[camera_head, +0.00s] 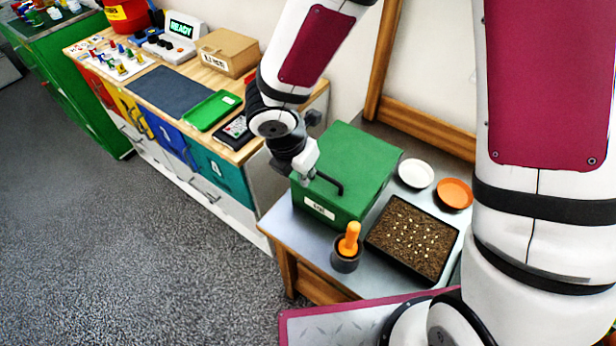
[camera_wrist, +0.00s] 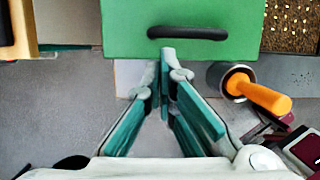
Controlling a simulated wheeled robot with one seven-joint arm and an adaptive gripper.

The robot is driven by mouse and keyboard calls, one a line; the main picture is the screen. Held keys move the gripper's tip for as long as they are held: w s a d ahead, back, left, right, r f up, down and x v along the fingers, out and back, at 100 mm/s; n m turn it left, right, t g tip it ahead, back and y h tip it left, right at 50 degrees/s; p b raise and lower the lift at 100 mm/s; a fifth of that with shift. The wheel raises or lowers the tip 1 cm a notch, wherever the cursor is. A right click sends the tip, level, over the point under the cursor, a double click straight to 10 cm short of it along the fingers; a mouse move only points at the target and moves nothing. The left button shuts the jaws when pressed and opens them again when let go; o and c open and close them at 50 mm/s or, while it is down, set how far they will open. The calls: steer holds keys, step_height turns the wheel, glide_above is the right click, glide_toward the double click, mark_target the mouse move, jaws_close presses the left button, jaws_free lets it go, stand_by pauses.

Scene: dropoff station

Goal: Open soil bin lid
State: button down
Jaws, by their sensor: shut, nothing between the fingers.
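The soil bin is a green box (camera_head: 365,160) with a white label (camera_head: 319,208) on its front, standing on a metal-topped table. Its lid looks closed. A black bar handle (camera_head: 328,183) sits on the lid near the front edge; it also shows in the wrist view (camera_wrist: 187,33). My gripper (camera_wrist: 166,65) has its fingers together and holds nothing. In the head view my wrist hides part of the bin's left side.
A dark pot (camera_head: 346,262) with an orange-handled tool (camera_head: 350,239) stands in front of the bin. A black seed tray (camera_head: 412,240) lies to its right, with white (camera_head: 416,173) and orange (camera_head: 454,193) dishes behind. A wooden bench (camera_head: 245,148) with drawers stands at left.

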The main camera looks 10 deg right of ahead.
mark_target(311, 186)
steer(key=shift+x, duration=2.15)
steer(key=shift+r, duration=0.1)
